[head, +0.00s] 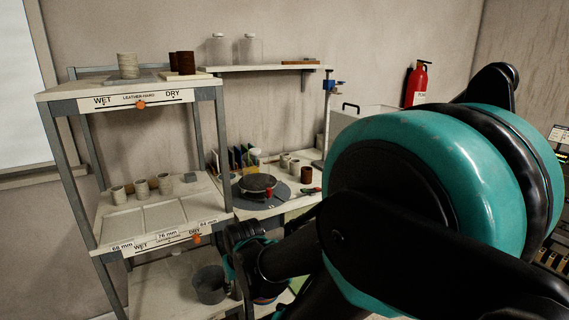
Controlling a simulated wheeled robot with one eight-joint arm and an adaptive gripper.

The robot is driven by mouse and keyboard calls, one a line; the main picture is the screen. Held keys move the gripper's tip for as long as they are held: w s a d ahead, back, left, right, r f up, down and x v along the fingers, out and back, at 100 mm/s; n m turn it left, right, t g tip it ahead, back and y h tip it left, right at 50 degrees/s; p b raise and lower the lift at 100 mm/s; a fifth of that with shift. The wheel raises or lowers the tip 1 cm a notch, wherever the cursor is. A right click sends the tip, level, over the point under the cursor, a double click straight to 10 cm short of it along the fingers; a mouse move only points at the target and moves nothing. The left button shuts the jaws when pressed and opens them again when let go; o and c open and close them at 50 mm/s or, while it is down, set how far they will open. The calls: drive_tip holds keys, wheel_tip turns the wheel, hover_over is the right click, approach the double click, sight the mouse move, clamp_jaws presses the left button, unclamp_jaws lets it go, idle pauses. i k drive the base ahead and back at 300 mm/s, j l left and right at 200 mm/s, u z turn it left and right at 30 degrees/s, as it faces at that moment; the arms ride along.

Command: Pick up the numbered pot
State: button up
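I cannot read a number on any pot. Three small grey pots stand in a row on the middle shelf: a left one (118,194), a middle one (142,188) and a right one (165,184). A taller ribbed pale pot (127,66) stands on the top shelf, beside dark brown pots (185,63). On the bench behind stand small pale pots (286,160) and a brown pot (306,174). The far end of my arm, with my gripper (243,240), is beside the right edge of the rack, apart from the pots. Its fingers cannot be made out.
The rack's middle shelf (150,218) has marked sections and size labels. A dark bucket (209,284) sits on the lowest shelf. A turntable (258,183) and tools are on the bench. A wall shelf (265,68) holds jars. A red extinguisher (416,82) hangs behind my arm.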

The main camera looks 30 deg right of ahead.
sight(294, 165)
drive_tip(key=z, duration=0.95)
